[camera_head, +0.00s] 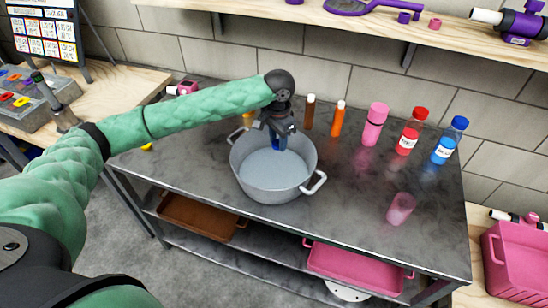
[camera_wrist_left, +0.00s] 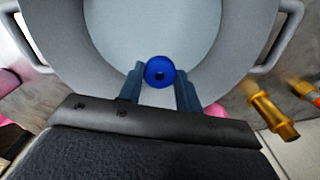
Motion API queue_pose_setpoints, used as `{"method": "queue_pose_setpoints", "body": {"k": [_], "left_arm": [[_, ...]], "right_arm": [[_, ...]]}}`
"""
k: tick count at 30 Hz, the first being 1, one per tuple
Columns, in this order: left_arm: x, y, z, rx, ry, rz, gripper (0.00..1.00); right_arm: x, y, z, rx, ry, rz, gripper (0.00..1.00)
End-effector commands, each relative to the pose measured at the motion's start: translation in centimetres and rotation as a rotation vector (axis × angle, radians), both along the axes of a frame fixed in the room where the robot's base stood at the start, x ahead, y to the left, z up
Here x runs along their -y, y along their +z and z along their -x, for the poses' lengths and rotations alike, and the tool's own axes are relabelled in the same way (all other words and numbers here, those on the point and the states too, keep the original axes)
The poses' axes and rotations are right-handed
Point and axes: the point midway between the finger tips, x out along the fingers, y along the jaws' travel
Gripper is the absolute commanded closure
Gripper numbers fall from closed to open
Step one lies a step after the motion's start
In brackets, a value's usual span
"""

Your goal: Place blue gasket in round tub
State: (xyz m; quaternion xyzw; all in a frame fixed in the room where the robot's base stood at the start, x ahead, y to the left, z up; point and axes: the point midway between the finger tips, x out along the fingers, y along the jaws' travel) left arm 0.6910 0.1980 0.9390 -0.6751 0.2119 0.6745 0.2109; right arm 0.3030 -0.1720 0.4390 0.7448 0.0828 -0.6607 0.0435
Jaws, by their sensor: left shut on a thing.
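The blue gasket (camera_wrist_left: 160,71) is a small blue ring with a dark centre hole. My left gripper (camera_wrist_left: 159,84) is shut on it, with one finger on each side. In the head view my left gripper (camera_head: 278,145) points down over the round tub (camera_head: 273,190), and a bit of blue shows at its fingertips. The tub is a grey metal pot with two side handles, standing on the dark table. In the wrist view the tub (camera_wrist_left: 70,40) opens below the gasket, and its visible floor looks empty. My right gripper is not in view.
Several bottles stand right of the tub, including a pink bottle (camera_head: 375,124), a red-capped bottle (camera_head: 411,132) and a blue-capped bottle (camera_head: 449,141). A pink cup (camera_head: 400,209) is nearer the front. A brass fitting (camera_wrist_left: 272,116) lies beside the tub. The table's front right is mostly clear.

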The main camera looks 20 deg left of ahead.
Motion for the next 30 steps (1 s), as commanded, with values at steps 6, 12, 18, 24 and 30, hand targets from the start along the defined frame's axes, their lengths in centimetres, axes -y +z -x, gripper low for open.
{"method": "queue_pose_setpoints", "body": {"k": [6,12,18,24,30], "left_arm": [[0.0,-2.4,-0.1,-0.004,-0.020,-0.001,0.87],[0.0,-5.1,-0.2,-0.002,-0.018,-0.001,0.87],[0.0,-6.7,-0.1,-0.004,-0.017,-0.001,0.87],[-0.1,-9.2,-0.2,-0.002,-0.017,-0.002,0.87],[0.0,-9.9,-0.2,-0.001,-0.018,-0.001,0.87]], "right_arm": [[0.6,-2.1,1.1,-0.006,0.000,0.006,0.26],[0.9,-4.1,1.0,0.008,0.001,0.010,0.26],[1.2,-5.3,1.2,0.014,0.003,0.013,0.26],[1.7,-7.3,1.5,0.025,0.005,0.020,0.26],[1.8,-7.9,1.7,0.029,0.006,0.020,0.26]]}}
